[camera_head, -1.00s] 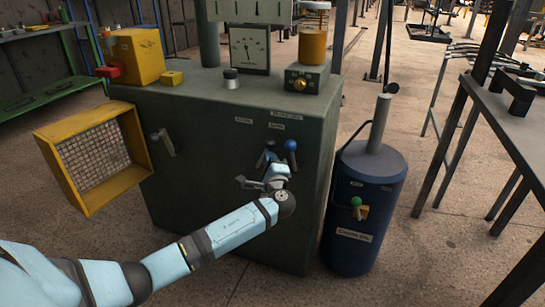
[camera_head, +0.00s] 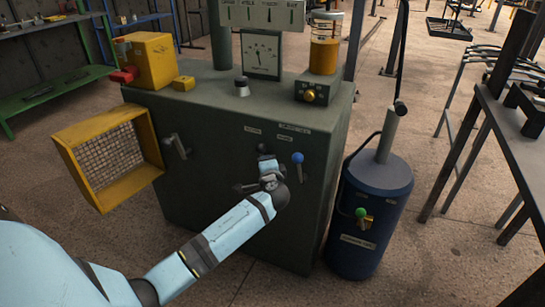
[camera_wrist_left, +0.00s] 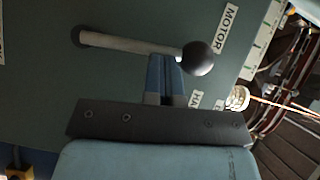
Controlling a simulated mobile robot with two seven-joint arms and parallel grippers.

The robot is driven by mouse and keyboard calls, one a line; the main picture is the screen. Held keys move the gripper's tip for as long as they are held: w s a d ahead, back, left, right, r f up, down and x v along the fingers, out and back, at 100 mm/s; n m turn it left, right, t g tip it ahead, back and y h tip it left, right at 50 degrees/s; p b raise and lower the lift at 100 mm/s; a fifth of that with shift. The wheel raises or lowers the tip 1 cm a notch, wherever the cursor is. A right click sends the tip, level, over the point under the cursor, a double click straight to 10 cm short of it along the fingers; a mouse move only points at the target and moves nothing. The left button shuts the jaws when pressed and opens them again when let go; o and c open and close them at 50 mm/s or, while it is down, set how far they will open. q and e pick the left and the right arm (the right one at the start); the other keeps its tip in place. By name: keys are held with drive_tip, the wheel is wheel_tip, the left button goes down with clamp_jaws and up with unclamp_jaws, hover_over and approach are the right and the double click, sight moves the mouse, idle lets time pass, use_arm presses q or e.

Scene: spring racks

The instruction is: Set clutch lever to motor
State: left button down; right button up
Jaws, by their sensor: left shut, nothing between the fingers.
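The clutch lever is a grey rod with a round black knob (camera_wrist_left: 198,58) on the green cabinet (camera_head: 200,200). In the left wrist view the knob sits close to the MOTOR label (camera_wrist_left: 226,30); another label starting "HA" (camera_wrist_left: 195,98) is farther from it. In the head view the dark knob (camera_head: 263,148) shows just above my gripper, below the left small label (camera_head: 254,131). My left gripper (camera_wrist_left: 167,62) is shut and empty, its blue fingertips against or very near the rod beside the knob; contact is unclear. My right gripper is out of view.
A blue-knobbed lever (camera_head: 298,158) is close to the right of my left gripper. A yellow mesh guard (camera_head: 70,165) and another lever (camera_head: 178,146) are to the left. A blue cylinder (camera_head: 370,215) stands right of the cabinet. A dark table (camera_head: 515,130) is far right.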

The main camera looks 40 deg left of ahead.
use_arm(q)
drive_tip(key=shift+s+a+n+g+h+p, duration=0.15)
drive_tip(key=shift+a+n+g+h+p, duration=0.1)
drive_tip(key=shift+a+n+h+p, duration=0.6)
drive_tip(key=shift+s+a+n+g+h+p, duration=0.2)
drive_tip(key=shift+a+n+p, duration=0.3)
drive_tip(key=shift+p, duration=0.65)
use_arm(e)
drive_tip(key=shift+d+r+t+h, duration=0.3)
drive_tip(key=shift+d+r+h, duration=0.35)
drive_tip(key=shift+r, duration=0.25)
use_arm(q)
drive_tip(key=shift+d+r, duration=0.1)
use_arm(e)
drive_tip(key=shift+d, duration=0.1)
